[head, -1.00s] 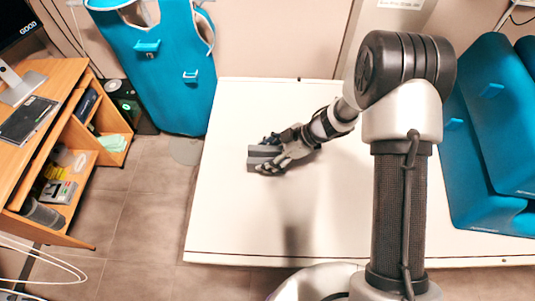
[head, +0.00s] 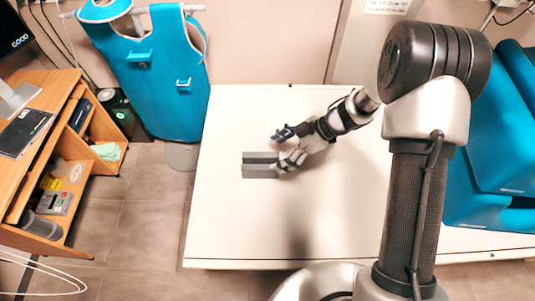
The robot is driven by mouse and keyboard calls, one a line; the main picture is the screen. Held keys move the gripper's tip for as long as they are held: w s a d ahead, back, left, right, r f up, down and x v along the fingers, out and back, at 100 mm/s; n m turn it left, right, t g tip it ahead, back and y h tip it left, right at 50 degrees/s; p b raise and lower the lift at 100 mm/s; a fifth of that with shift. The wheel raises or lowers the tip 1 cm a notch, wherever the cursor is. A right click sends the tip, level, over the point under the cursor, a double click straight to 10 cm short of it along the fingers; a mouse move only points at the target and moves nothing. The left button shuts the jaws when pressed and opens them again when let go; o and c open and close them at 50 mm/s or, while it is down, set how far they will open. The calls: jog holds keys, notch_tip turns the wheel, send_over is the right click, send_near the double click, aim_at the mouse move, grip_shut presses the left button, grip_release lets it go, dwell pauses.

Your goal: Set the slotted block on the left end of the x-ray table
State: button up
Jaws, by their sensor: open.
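The slotted block (head: 260,171) is grey with a dark groove along its length. It rests on the left end of the white x-ray table (head: 225,225), in from the table's left edge. My gripper (head: 281,149) is open, with its fingers spread just right of the block. One finger is above and behind the block's right end, and the other is close to that end. I cannot tell whether this nearer finger still touches it. The block's right end is partly hidden by the finger.
A blue apron (head: 165,75) hangs behind the table's left end. Blue padded blocks (head: 490,150) stand at the table's right. A wooden desk (head: 50,130) is at the left, across open floor. The table's front left surface is clear.

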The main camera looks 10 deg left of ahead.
jog(key=w+d+r+m+t+h, duration=0.1)
jog(key=w+d+r+m+t, duration=0.2)
jog(key=w+r, duration=0.4)
jog(key=w+d+r+m+t+h, duration=0.1)
jog(key=w+d+r+t, duration=0.35)
jog(key=r, duration=0.45)
jog(key=d+r+m+t+h, duration=0.5)
jog(key=d+r+m+h, duration=0.15)
jog(key=d+r, duration=0.65)
jog(key=s+d+r+m+g+h, duration=0.1)
jog(key=s+d+r+m+h, duration=0.2)
jog(key=s, duration=0.5)
jog(key=s+d+r+m+g, duration=0.1)
jog(key=s+d+m, duration=0.25)
jog(key=s, duration=0.45)
jog(key=s+a+f+m+g+y, duration=0.1)
jog(key=s+a+f+g, duration=0.1)
jog(key=s, duration=0.6)
jog(key=s+a+f+m+g+y, duration=0.1)
jog(key=s+a+f+m+g, duration=0.1)
jog(key=s, duration=0.7)
jog(key=shift+a+f+m+y+p, duration=0.35)
jog(key=shift+a+f+p, duration=0.1)
jog(key=shift+a, duration=0.3)
